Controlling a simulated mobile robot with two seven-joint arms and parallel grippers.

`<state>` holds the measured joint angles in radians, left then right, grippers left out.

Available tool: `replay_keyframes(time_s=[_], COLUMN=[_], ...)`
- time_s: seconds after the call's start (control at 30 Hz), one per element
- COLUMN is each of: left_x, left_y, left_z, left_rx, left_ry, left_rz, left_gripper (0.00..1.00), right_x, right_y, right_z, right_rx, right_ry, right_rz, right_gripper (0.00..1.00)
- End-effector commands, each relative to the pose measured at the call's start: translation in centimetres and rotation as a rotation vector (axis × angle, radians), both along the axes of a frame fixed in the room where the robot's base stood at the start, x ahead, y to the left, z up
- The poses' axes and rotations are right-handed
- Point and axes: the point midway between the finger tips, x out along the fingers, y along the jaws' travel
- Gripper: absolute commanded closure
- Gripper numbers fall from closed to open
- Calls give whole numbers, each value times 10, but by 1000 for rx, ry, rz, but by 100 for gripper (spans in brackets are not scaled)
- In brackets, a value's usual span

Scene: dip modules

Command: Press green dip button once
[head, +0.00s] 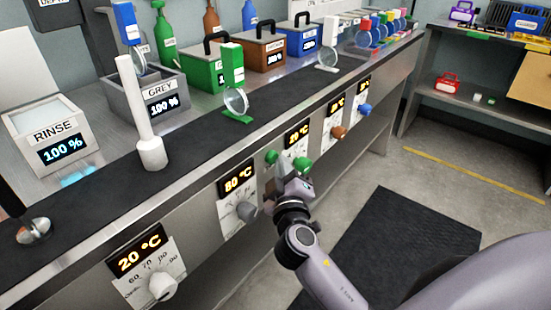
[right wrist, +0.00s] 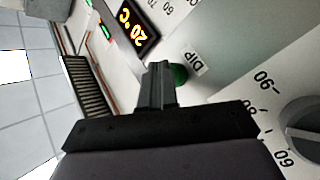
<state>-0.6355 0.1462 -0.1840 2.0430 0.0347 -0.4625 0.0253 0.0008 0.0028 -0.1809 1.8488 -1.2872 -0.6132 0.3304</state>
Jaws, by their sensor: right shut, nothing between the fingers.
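The green dip button (head: 271,157) sits on the steel front panel, left of the green module's 20 °C display. It also shows in the right wrist view, a green button (right wrist: 180,75) beside a "DIP" label (right wrist: 194,64), partly covered by my fingers. My right gripper (head: 282,171) is shut and empty, with its fingertips right at the button. It also shows in the right wrist view (right wrist: 158,72). Whether the tips touch the button I cannot tell. My left gripper is not in view.
A green knob (head: 303,164) is just right of my right gripper. A grey knob (head: 247,211) and a white knob (head: 163,286) are further left on the panel. A green dipper (head: 235,102) stands on the counter above. The floor in front has a black mat (head: 400,245).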

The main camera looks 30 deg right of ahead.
Motion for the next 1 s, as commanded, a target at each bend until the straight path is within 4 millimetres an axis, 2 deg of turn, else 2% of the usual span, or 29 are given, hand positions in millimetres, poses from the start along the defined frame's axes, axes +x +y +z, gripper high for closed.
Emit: replay_keyframes(time_s=[0.23,0.63,1.0], left_x=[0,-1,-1], left_y=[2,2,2], left_z=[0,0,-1], left_rx=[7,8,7], left_ry=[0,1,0], left_rz=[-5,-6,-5], left_gripper=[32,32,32], right_x=[-13,-17,-51], right_y=[-5,-7,-21], right_z=[0,0,-1], right_rx=[1,-1,-1], right_ry=[1,1,3], right_rz=[1,1,0], right_gripper=[100,100,100])
